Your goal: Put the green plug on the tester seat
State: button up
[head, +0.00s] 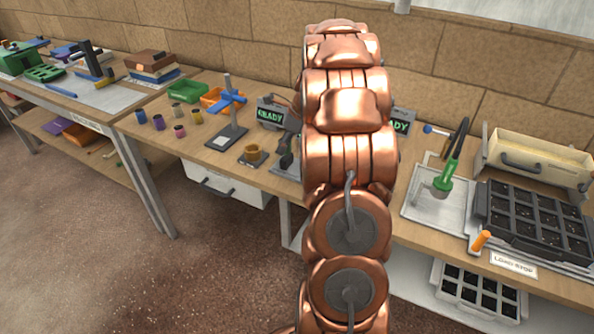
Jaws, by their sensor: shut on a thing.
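A grey tester with a lit READY display (270,114) stands left of my copper arm. A second lit display (398,126) shows just right of the arm. A dark upright part (286,160) on a grey base stands close to the arm's left side. I cannot pick out the tester seat with certainty; it may be hidden behind the arm. My gripper is hidden, as is anything in it.
A tan cup (252,153) sits on a small dark base. Green (188,90) and orange (219,98) trays lie behind. At right are a green-handled tool (443,184), a black cell tray (540,222) and a cream box (538,160).

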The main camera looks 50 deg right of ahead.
aim_at(294, 168)
jog(key=s+d+r+m+h, duration=0.1)
jog(key=s+d+r+m, duration=0.1)
jog(key=d+m, duration=0.1)
jog(key=shift+w+d+f+p, duration=0.1)
jog(key=shift+f+p, duration=0.25)
jog(key=shift+f, duration=2.1)
jog(key=shift+d+f+p, duration=0.1)
jog(key=shift+f+p, duration=0.25)
jog(key=shift+f, duration=2.1)
jog(key=shift+f, duration=0.15)
jog(key=o, duration=1.1)
jog(key=b+v, duration=0.2)
jog(key=v, duration=1)
jog(key=shift+s+a, duration=0.1)
jog(key=shift+s, duration=0.1)
